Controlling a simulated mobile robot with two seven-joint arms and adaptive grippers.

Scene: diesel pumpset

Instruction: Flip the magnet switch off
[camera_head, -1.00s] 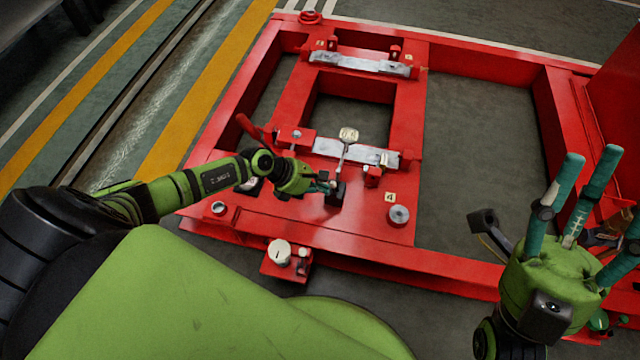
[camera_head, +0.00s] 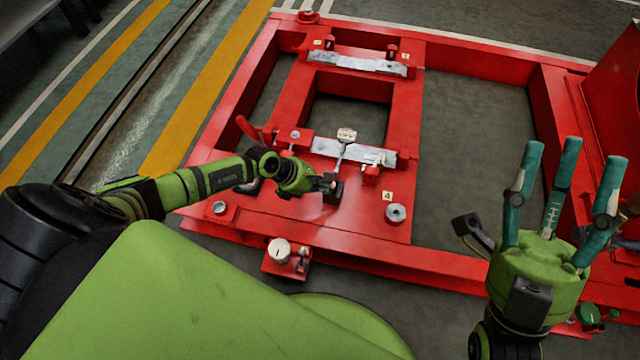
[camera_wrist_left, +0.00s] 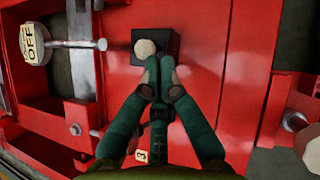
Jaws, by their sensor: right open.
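The magnet switch appears to be the small black box (camera_head: 335,193) with a pale round knob on the red frame; the box also shows in the left wrist view (camera_wrist_left: 170,42). Beside it in the left wrist view is a pale disc marked OFF (camera_wrist_left: 35,43) on a metal rod; the disc stands above the box in the head view (camera_head: 347,135). My left gripper (camera_head: 325,182) is at the box. In the left wrist view its fingertips (camera_wrist_left: 160,64) are together, right at the knob; contact is unclear. My right gripper (camera_head: 562,185) is open and empty, its fingers spread upward.
The red frame (camera_head: 300,213) has raised beams and open bays showing grey floor. Metal bars (camera_head: 355,151) cross it. A white round dial (camera_head: 280,250) stands at the front edge. Red machinery (camera_head: 615,100) is at the right, close to my right gripper.

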